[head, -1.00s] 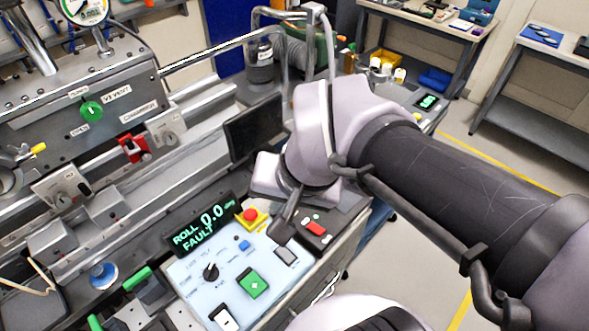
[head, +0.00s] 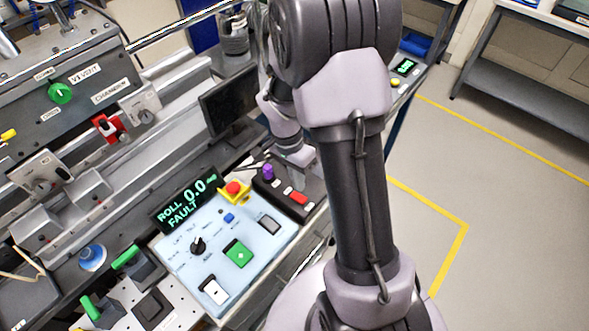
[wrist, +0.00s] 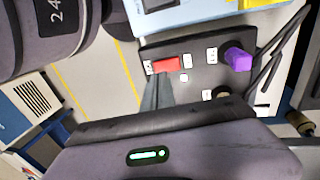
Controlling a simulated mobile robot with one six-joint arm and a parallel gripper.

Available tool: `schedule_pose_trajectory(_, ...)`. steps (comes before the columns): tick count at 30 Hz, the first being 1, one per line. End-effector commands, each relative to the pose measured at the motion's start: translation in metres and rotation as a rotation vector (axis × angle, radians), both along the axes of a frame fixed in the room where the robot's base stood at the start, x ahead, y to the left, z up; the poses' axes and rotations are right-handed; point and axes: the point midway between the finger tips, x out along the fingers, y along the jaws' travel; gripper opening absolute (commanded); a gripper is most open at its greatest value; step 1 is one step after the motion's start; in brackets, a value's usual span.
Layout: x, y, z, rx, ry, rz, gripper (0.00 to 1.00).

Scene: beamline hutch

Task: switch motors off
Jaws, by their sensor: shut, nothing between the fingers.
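A small dark control box with a red rocker switch (head: 299,198) and a purple knob (head: 267,172) sits beside the pale blue control panel (head: 188,262). In the wrist view the red switch (wrist: 166,64) and purple knob (wrist: 238,57) show with small white labels, too small to read. My gripper (wrist: 157,78) is shut and empty, its tips by the red switch; I cannot tell whether they touch it. The blue panel carries a black rotary knob (head: 198,245), a green switch (head: 238,254), a white switch (head: 214,290) and a blue button (head: 229,218).
A display (head: 184,200) reads ROLL 0.0 and FAULT. A red emergency button on a yellow base (head: 234,191) stands between panel and box. A dark screen (head: 229,98) is behind. Green-handled levers (head: 125,256) are at left. Open floor (head: 510,220) lies right.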

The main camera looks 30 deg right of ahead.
Motion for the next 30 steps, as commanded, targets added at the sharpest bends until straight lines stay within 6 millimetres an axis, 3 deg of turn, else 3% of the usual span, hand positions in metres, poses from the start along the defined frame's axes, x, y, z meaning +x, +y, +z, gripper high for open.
schedule_pose_trajectory(3,-0.004,-0.002,-0.025,0.001,0.000,0.001,0.00)
schedule_pose_trajectory(7,-0.007,-0.003,-0.038,0.001,0.000,0.001,0.00)
schedule_pose_trajectory(21,-0.009,-0.003,-0.046,0.005,-0.012,0.000,0.00)
schedule_pose_trajectory(25,-0.014,-0.005,-0.059,0.041,-0.109,-0.002,0.00)
schedule_pose_trajectory(30,-0.022,-0.007,-0.062,0.079,-0.212,0.000,0.00)
